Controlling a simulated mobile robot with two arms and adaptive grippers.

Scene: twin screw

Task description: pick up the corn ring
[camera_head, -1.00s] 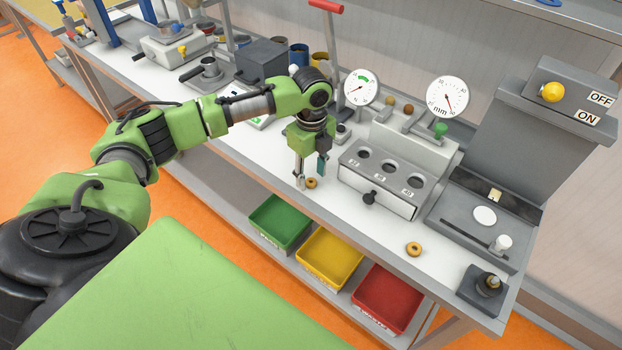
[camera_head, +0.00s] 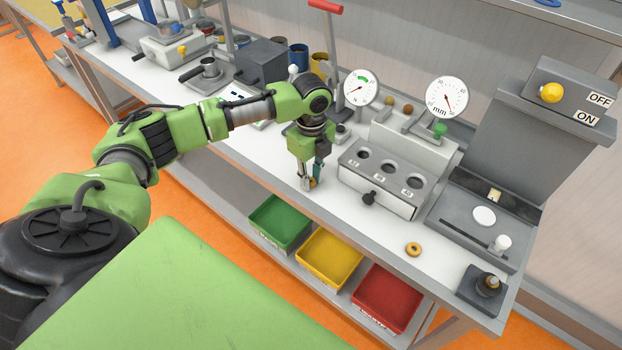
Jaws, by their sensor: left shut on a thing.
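A small tan-gold ring (camera_head: 313,182), which I take to be the corn ring, is at the front edge of the white bench top. My left gripper (camera_head: 310,184) points down with its fingers shut on this ring, and they hide much of it. I cannot tell whether the ring still touches the bench. A second ring of similar golden colour (camera_head: 414,249) lies flat on the bench further right, clear of the gripper. My right gripper is not in view.
A grey block with three holes (camera_head: 380,179) stands just right of the gripper. Behind it are two dial gauges (camera_head: 361,88). Green, yellow (camera_head: 330,258) and red bins sit on the shelf below. A dark stand (camera_head: 484,290) is at the right corner.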

